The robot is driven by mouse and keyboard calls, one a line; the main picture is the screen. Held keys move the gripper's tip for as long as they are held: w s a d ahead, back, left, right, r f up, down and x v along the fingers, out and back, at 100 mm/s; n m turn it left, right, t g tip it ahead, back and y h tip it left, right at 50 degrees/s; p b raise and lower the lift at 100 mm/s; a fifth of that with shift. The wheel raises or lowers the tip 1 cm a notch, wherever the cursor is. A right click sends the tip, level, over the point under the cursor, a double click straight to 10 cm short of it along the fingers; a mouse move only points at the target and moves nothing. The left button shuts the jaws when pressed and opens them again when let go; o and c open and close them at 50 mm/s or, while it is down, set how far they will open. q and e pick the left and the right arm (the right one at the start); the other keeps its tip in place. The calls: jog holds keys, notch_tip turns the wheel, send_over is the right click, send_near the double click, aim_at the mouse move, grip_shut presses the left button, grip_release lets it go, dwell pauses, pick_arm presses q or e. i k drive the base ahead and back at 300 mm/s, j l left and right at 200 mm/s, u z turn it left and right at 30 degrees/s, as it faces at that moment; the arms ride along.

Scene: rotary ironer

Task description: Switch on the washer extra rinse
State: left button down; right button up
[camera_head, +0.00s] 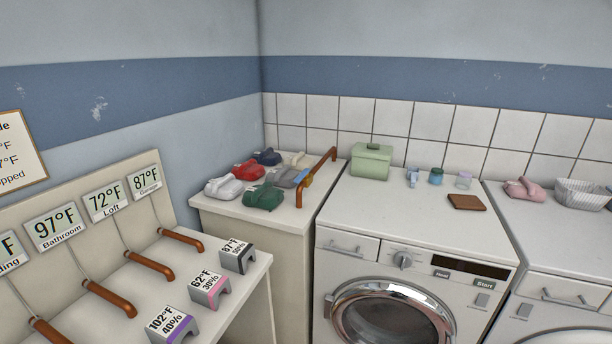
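A white front-loading machine (440,238) stands right of centre with a round chrome-rimmed door (345,312). Its front panel has a dial (403,260), a dark display (470,267), and small buttons that seem to read Heat (442,273) and Start (485,284). A small grey switch (482,300) sits below the Start button. A second white machine (560,246) stands at the right edge, with a similar switch (524,310). No extra rinse label is readable, and I cannot tell which machine is the washer. Neither gripper is in view.
A green box (371,161), small bottles and a brown wallet-like item (467,202) lie on the central machine. A left bench (190,268) holds temperature signs and copper pipes. A pink item (523,189) and basket (583,194) are right.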

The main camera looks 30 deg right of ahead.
aim_at(482, 300)
jog(key=k+l+z, duration=0.15)
jog(key=l, duration=0.35)
jog(key=k+l+z, duration=0.15)
jog(key=l, duration=0.35)
jog(key=k+l+z, duration=0.15)
jog(key=l, duration=0.35)
jog(key=k+l+z, duration=0.15)
jog(key=l, duration=0.4)
jog(key=k+l+z, duration=0.15)
jog(key=l, duration=0.4)
jog(key=i, duration=0.05)
